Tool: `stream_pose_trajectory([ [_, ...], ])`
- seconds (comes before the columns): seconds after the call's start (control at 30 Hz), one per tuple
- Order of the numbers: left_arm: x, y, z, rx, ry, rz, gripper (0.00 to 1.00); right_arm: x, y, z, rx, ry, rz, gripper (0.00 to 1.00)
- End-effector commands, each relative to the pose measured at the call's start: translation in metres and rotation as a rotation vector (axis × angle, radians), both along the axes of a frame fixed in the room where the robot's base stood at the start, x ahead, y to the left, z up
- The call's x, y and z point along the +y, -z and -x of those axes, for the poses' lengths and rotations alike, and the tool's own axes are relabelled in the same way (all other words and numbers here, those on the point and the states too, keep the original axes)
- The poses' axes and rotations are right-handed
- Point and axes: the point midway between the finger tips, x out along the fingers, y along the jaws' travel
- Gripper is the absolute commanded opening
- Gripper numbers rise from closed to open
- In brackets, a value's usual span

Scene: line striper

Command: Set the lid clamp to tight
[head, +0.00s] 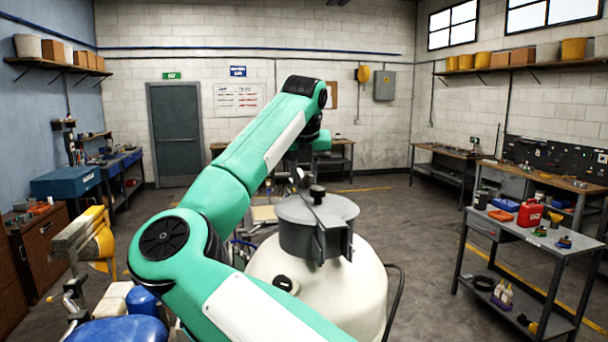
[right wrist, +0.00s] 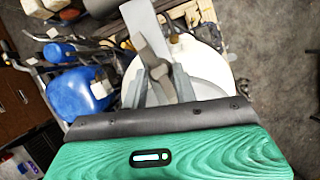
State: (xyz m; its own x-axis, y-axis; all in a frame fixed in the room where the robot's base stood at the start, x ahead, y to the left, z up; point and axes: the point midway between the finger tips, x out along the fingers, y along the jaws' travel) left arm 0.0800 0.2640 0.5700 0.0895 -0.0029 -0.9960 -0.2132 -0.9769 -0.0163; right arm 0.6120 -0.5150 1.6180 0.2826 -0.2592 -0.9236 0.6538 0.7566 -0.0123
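The grey round lid (head: 290,213) sits on the white tank (head: 335,285) in the middle of the head view. A dark bar with a black knob (head: 317,191) crosses the lid and ends in a bracket (head: 335,241) at its front edge; this looks like the lid clamp. My right gripper (head: 300,178) is just behind and above the lid, partly hidden by my green arm. In the right wrist view, grey parts (right wrist: 160,82) stand close in front of the palm, over the white tank (right wrist: 207,58); fingers and clamp parts are hard to separate. My left gripper is not seen.
A blue container (head: 120,330) and yellow parts (head: 98,242) stand left of the tank. A grey cart (head: 545,245) with a red can (head: 530,213) stands at the right. A dark hose (head: 398,295) runs beside the tank. Floor between tank and cart is clear.

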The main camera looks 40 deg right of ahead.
Motion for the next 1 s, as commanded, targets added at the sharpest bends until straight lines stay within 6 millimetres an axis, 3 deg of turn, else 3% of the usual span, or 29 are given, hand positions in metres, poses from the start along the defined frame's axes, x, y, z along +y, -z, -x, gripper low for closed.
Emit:
stream_pose_trajectory([
  [0.53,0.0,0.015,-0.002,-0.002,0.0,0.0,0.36,0.002,0.001,-0.003,0.001,0.262,0.0,0.07],
  [0.87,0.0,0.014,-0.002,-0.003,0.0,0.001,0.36,0.002,0.001,-0.002,0.002,0.28,-0.001,0.07],
  [0.9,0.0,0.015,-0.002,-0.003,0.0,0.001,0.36,0.002,0.001,-0.002,0.003,0.28,-0.002,0.32],
  [1.0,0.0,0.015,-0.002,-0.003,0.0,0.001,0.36,0.002,0.001,-0.002,0.002,0.28,-0.001,0.5],
])
